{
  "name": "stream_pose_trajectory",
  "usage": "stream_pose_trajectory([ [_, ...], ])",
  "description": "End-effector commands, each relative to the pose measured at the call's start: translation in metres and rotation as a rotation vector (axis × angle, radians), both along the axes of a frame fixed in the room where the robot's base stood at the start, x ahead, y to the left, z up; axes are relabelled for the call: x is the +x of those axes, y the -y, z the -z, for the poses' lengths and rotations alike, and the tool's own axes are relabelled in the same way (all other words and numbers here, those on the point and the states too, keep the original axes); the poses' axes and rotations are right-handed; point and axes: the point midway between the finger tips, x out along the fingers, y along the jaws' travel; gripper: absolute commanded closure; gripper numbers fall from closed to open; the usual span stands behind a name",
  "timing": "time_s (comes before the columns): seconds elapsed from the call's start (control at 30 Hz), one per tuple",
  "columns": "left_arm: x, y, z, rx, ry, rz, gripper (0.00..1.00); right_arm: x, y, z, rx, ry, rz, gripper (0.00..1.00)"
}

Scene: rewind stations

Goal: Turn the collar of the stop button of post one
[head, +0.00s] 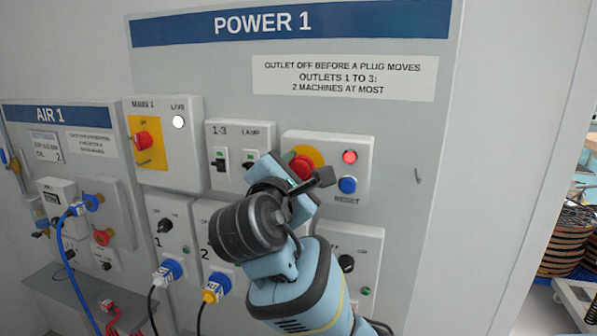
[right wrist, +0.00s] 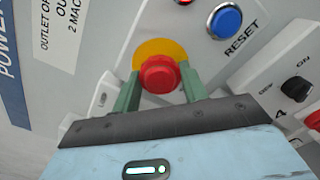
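The red stop button (head: 302,166) sits on a yellow disc on a pale box of the POWER 1 panel. Its red head also shows in the right wrist view (right wrist: 160,75), with the yellow disc (right wrist: 160,48) behind it. My right gripper (right wrist: 161,80) reaches the button, with one green finger on each side of the red head. The fingers look drawn in close against its sides, and I see no clear gap. In the head view my right gripper (head: 295,190) covers the lower left of this box. My left gripper is not in view.
The blue RESET button (head: 347,185) and a lit red lamp (head: 349,157) are close on the right. The 1-3 switch box (head: 240,140) and the MAIN 1 box with its red knob (head: 143,141) stand left. Outlets with blue and yellow plugs (head: 212,292) lie below.

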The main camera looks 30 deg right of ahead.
Motion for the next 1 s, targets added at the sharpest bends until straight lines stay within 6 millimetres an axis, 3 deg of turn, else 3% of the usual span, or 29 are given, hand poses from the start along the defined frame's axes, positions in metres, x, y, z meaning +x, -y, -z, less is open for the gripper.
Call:
stream_pose_trajectory([
  [0.1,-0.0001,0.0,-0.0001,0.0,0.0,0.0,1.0,-0.0001,-0.0001,0.0003,0.001,0.0,0.001,0.8],
  [0.43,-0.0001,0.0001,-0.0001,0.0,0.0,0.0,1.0,-0.0002,-0.0003,0.0008,0.046,0.05,0.001,0.8],
  [1.0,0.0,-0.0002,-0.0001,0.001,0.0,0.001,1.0,-0.0001,-0.0006,0.0011,0.311,0.358,0.0,0.8],
])
